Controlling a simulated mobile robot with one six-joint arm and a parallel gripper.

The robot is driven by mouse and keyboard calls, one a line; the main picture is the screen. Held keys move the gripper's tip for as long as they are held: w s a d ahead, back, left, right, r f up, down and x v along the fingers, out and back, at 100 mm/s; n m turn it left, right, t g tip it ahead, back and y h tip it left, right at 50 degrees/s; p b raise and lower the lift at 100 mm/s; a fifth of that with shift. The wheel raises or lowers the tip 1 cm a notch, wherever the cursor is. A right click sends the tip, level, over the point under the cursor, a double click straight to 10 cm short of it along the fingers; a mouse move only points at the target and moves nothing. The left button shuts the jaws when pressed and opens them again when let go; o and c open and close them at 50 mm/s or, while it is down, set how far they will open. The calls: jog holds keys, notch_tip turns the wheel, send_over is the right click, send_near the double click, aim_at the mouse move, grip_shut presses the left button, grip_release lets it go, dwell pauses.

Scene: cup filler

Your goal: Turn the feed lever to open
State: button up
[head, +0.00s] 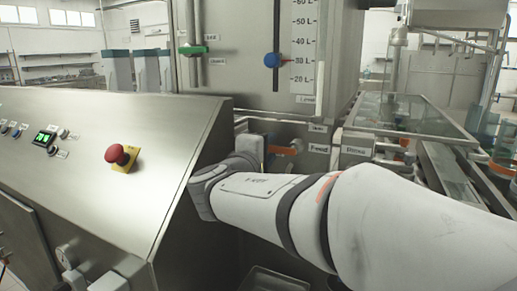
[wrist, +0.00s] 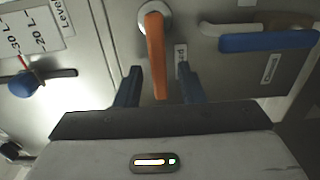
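The orange feed lever (wrist: 156,55) hangs from a round pivot on the metal panel in the wrist view, its handle pointing toward my gripper. In the head view the orange lever (head: 283,150) shows small, left of the Feed label (head: 319,148). My gripper (wrist: 157,68) is open. Its two blue fingers stand on either side of the lever's handle in the picture, with a visible gap on both sides. How deep the handle sits between them I cannot tell. In the head view my arm hides most of the gripper.
A blue lever (wrist: 268,41) lies sideways close to the right finger. A blue knob (wrist: 23,84) and level scale (wrist: 35,35) are at left. The head view shows the Rinse label (head: 357,151) and a sloped console with a red stop button (head: 117,154).

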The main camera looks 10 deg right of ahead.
jog(key=shift+w+d, duration=0.25)
jog(key=shift+w, duration=0.05)
jog(key=shift+c, duration=0.2)
grip_shut()
